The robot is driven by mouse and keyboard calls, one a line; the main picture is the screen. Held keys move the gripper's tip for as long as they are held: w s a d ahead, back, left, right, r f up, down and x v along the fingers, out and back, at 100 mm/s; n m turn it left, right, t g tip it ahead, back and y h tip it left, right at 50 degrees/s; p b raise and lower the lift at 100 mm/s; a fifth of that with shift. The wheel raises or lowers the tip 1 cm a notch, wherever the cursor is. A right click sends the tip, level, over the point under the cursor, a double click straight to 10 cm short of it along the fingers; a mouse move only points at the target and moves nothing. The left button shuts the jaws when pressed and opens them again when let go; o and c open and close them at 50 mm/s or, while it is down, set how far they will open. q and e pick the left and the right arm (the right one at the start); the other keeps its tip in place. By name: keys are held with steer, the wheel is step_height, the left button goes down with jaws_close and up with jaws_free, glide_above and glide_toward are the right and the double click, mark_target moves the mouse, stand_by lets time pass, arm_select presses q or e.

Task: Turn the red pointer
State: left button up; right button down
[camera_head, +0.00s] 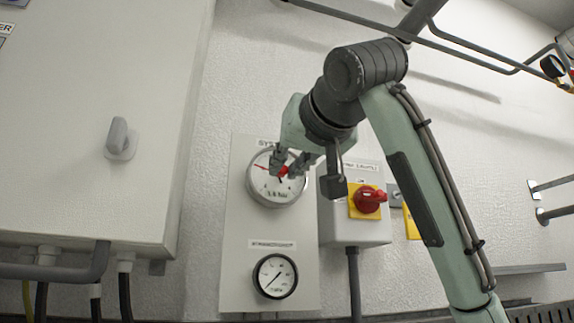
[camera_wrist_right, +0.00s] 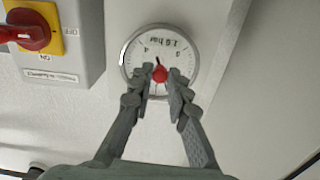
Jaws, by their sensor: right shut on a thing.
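The red pointer (camera_head: 283,171) has a red hub at the middle of the upper round gauge (camera_head: 265,197), which has a white face and a metal rim. In the right wrist view the red hub (camera_wrist_right: 160,74) sits between the two fingertips of my right gripper (camera_wrist_right: 161,84), with the gauge (camera_wrist_right: 187,48) upside down behind it. My right gripper (camera_head: 289,165) reaches the gauge face from the upper right and is shut on the red pointer. Its fingers hide part of the dial in the head view. My left gripper is not in view.
A smaller black-rimmed gauge (camera_head: 275,276) sits below on the same panel (camera_head: 240,220). Right of it is a switch box (camera_head: 345,232) with a red rotary knob (camera_head: 369,198) on yellow. A large cabinet (camera_head: 60,190) with a grey handle (camera_head: 119,139) stands at left. Pipes (camera_head: 480,50) run above.

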steer(key=shift+f+m+b, duration=0.15)
steer(key=shift+m+b, duration=0.55)
steer(key=shift+m, duration=0.3)
steer(key=m+b, duration=0.1)
steer(key=m, duration=0.2)
steer(key=shift+a+b, duration=0.1)
steer(key=shift+b, duration=0.2)
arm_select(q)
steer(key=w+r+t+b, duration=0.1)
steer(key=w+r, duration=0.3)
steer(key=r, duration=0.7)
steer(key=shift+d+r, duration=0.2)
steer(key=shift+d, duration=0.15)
arm_select(e)
steer(key=shift+m, duration=2.1)
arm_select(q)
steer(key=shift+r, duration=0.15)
arm_select(e)
steer(key=shift+r, duration=0.2)
steer(key=c, duration=1.5)
jaws_free()
steer(key=shift+o, duration=0.2)
steer(key=v, duration=0.7)
steer(key=shift+s, duration=0.25)
